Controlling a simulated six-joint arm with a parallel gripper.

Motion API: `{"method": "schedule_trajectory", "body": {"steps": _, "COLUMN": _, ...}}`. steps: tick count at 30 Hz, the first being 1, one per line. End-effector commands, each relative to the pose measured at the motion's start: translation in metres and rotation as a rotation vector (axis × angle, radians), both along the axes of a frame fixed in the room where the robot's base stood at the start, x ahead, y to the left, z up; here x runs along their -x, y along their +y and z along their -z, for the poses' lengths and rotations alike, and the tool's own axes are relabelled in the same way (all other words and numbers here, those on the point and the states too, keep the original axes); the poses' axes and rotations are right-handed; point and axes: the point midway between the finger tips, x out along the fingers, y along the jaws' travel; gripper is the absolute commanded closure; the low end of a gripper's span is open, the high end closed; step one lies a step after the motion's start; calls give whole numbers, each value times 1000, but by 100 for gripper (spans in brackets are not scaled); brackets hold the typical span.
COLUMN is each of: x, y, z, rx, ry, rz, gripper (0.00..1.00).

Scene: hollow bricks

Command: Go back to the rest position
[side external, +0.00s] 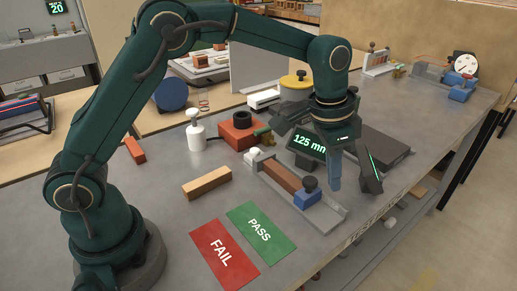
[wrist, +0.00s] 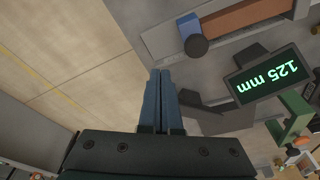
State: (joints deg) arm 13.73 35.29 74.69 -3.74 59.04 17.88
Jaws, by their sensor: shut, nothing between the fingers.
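A reddish-brown brick (side external: 280,176) lies in the fixture against a blue block (side external: 308,198) with a dark knob. The brick also shows at the top of the wrist view (wrist: 245,20). A display (side external: 309,145) behind the fixture reads 125 mm; my gripper partly hides it in the side view.
A tan brick (side external: 206,184) lies left of the fixture. A red FAIL card (side external: 224,256) and a green PASS card (side external: 261,232) lie in front. A white bottle (side external: 195,132), a red block (side external: 240,130) and a dark flat box (side external: 383,150) stand around. The bench's right edge is close.

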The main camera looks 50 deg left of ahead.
Motion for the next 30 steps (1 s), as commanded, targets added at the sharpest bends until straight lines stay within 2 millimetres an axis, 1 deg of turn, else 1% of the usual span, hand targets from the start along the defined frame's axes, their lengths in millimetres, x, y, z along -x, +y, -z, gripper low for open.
{"method": "schedule_trajectory", "body": {"steps": 10, "x": -1, "y": 2, "z": -3, "rx": 1, "ry": -6, "rz": -5, "gripper": 100}}
{"method": "schedule_trajectory", "body": {"steps": 11, "x": -2, "y": 3, "z": -7, "rx": 3, "ry": -15, "rz": -7, "gripper": 100}}
{"method": "schedule_trajectory", "body": {"steps": 14, "x": -5, "y": 8, "z": -30, "rx": 15, "ry": -68, "rz": -23, "gripper": 100}}
{"method": "schedule_trajectory", "body": {"steps": 17, "x": 1, "y": 19, "z": -59, "rx": 25, "ry": -125, "rz": -47, "gripper": 100}}
{"method": "schedule_trajectory", "body": {"steps": 18, "x": 7, "y": 25, "z": -71, "rx": 29, "ry": -147, "rz": -60, "gripper": 100}}
{"method": "schedule_trajectory", "body": {"steps": 21, "x": 26, "y": 39, "z": -95, "rx": 34, "ry": -195, "rz": -103, "gripper": 100}}
{"method": "schedule_trajectory", "body": {"steps": 24, "x": 48, "y": 53, "z": -111, "rx": 39, "ry": -234, "rz": -150, "gripper": 100}}
{"method": "schedule_trajectory", "body": {"steps": 27, "x": 72, "y": 65, "z": -122, "rx": 45, "ry": -271, "rz": -200, "gripper": 100}}
{"method": "schedule_trajectory", "body": {"steps": 30, "x": 99, "y": 76, "z": -126, "rx": 52, "ry": -300, "rz": -254, "gripper": 100}}
